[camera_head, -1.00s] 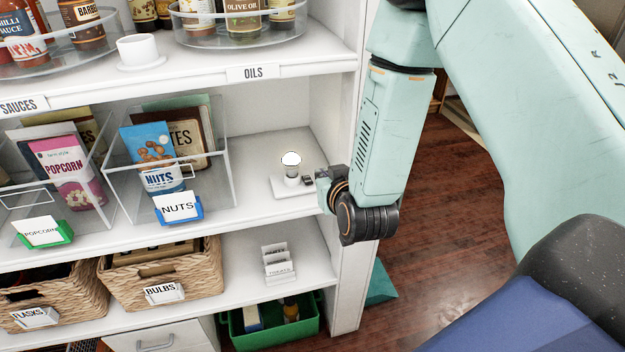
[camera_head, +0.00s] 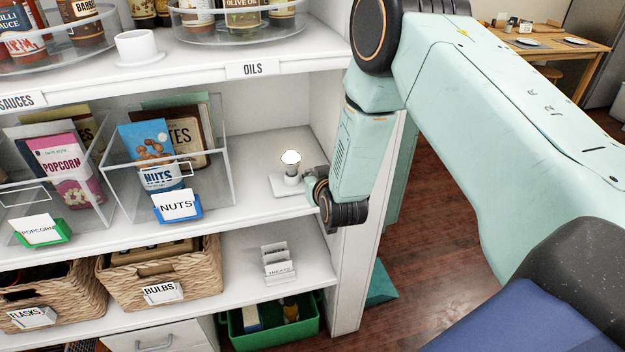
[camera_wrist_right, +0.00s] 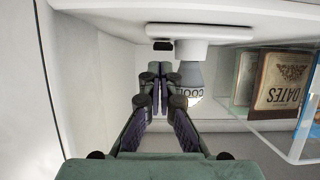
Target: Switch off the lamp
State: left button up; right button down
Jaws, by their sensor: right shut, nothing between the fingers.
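A small lamp (camera_head: 291,160) with a glowing bulb stands on a white square base (camera_head: 283,189) at the right end of the middle shelf. My right gripper (camera_head: 310,183) is at the base's right edge, seen from the side, its tips partly hidden by its own body. In the right wrist view, which appears upside down, the lamp (camera_wrist_right: 192,78) is just right of my shut, empty fingers (camera_wrist_right: 168,75). A small dark switch (camera_wrist_right: 163,45) shows on the base, beyond the fingertips. I cannot tell whether they touch it. My left gripper is not in view.
The shelf's side panel (camera_head: 348,250) stands close to my right gripper. A clear bin with a nuts packet (camera_head: 155,150) is left of the lamp. The upper shelf (camera_head: 215,75) is above. White shelf surface is free around the lamp.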

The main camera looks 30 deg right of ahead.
jog(key=shift+f, duration=0.4)
jog(key=shift+s, duration=0.1)
jog(key=shift+f+t+b, duration=0.5)
jog(key=shift+f+b, duration=0.2)
jog(key=shift+b, duration=0.45)
jog(key=shift+s+a+r, duration=0.1)
jog(key=shift+s+r, duration=0.05)
jog(key=shift+r, duration=0.15)
jog(key=shift+r+p, duration=0.15)
jog(key=shift+p, duration=0.2)
jog(key=shift+r+p, duration=0.55)
jog(key=shift+r, duration=0.1)
